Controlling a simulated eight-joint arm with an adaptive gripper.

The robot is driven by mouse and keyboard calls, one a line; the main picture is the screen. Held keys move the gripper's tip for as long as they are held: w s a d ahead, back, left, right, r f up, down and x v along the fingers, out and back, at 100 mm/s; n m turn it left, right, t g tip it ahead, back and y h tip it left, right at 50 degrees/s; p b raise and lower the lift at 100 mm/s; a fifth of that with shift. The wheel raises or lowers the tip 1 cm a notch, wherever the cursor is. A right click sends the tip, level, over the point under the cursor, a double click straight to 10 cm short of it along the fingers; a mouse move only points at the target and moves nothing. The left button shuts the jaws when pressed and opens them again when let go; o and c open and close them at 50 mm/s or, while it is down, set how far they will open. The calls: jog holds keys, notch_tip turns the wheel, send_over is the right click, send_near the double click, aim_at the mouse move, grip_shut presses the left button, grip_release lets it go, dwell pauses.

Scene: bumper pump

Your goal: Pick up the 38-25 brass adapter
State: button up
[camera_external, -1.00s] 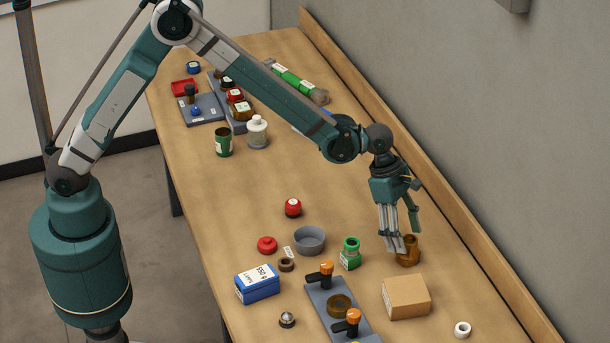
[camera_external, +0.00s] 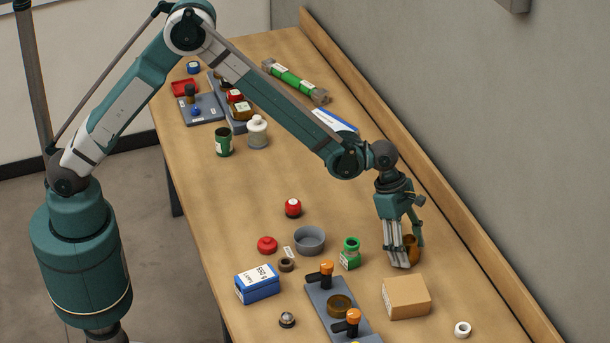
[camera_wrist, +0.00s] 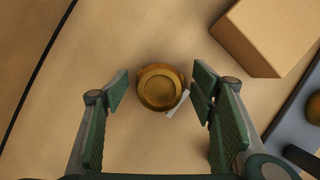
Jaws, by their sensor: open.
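A brass fitting (camera_external: 414,252), which I take to be the 38-25 brass adapter, stands on the wooden table near its back edge. In the external view it is partly hidden behind my gripper (camera_external: 408,256). In the wrist view the fitting (camera_wrist: 159,88) is seen from above as a round brass ring with a small white tag at its lower right. My gripper (camera_wrist: 162,92) is open, with a finger on either side of the fitting and gaps visible on both sides. The label's text cannot be read.
A cardboard box (camera_external: 406,297) stands close to the fitting, also in the wrist view (camera_wrist: 268,35). A green bottle (camera_external: 350,254) and a grey plate with orange-topped valves (camera_external: 322,295) are to the left. A white ring (camera_external: 462,329) lies to the right. A wooden ledge (camera_external: 455,212) runs behind.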

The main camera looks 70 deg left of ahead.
aim_at(410, 240)
jog(key=shift+c, duration=0.2)
jog(key=c, duration=1.2)
jog(key=shift+r, duration=5)
